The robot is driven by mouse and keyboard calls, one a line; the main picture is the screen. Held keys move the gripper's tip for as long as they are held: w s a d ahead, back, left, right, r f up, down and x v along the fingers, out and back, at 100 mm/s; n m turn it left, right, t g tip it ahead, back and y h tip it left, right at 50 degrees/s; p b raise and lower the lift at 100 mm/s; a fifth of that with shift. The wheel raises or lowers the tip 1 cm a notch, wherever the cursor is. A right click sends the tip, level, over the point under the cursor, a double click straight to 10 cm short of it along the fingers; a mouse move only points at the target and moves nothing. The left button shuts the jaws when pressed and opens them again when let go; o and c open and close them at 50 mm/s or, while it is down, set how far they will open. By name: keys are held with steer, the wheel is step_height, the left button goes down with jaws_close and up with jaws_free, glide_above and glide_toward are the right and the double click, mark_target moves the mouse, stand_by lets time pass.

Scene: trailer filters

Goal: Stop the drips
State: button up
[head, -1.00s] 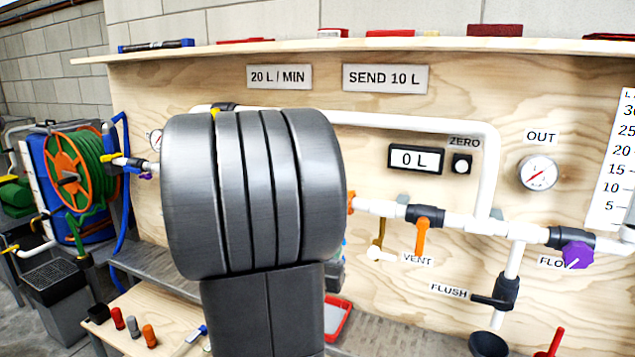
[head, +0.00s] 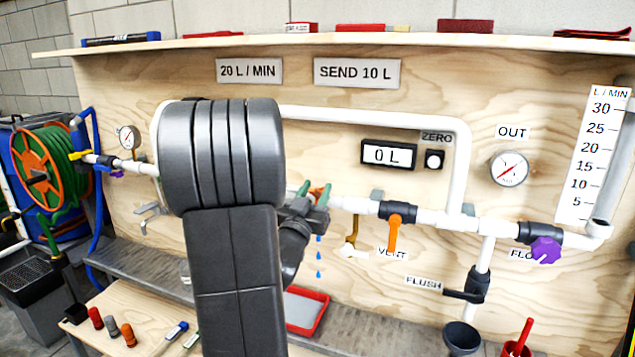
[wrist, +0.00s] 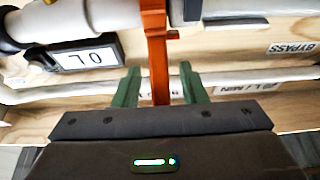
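Blue drips (head: 318,256) fall from under the white pipe just right of my arm in the head view. My gripper (head: 314,190) is at the pipe there, with green fingers. The wrist view, which looks upside down, shows the gripper (wrist: 160,75) with its two green fingers apart. An orange handle (wrist: 158,40) stands between them, with gaps on both sides at the fingers' bases. The exact leak point is hidden. A red tray (head: 305,312) stands below the drips.
An orange vent handle (head: 395,232), a black flush valve (head: 475,287) and a purple flow knob (head: 545,250) are farther right. The display (head: 388,155) reads 0 L. A yellow-brown tap (head: 351,240) hangs close right. Coloured plugs (head: 112,327) stand on a wooden bench at lower left.

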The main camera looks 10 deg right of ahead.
steer(key=shift+x, duration=1)
steer(key=shift+c, duration=0.2)
jaws_close()
